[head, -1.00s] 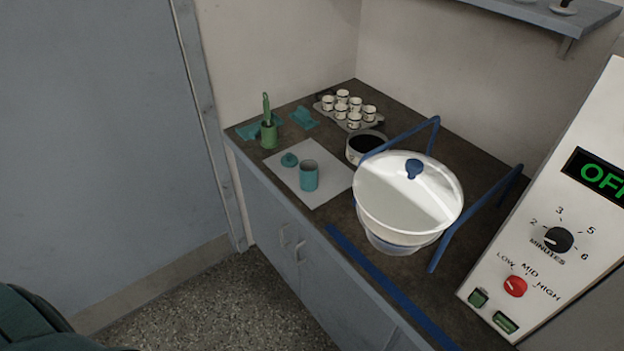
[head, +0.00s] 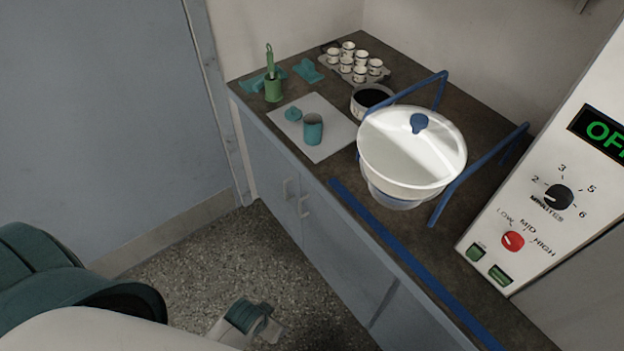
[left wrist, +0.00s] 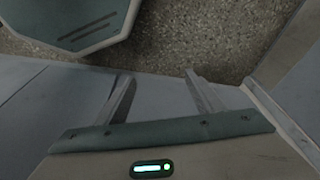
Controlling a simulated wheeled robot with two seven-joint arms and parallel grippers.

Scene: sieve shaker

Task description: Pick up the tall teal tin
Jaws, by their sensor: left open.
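The tall teal tin (head: 313,130) stands upright and open-topped on a white sheet (head: 325,150) on the worktop. My left gripper (head: 268,324) is low at the bottom of the head view, over the floor, well below and apart from the tin. In the left wrist view my left gripper (left wrist: 158,82) has its two fingers spread with nothing between them; the tin does not show there. My right gripper is not in view.
A green holder (head: 273,91), teal pieces (head: 308,71), a rack of white cups (head: 372,77) and a dark-filled bowl (head: 370,100) stand behind the tin. A large white sieve pan (head: 395,150) with blue bars is right of it. The cabinet (head: 335,255) front rises below the worktop.

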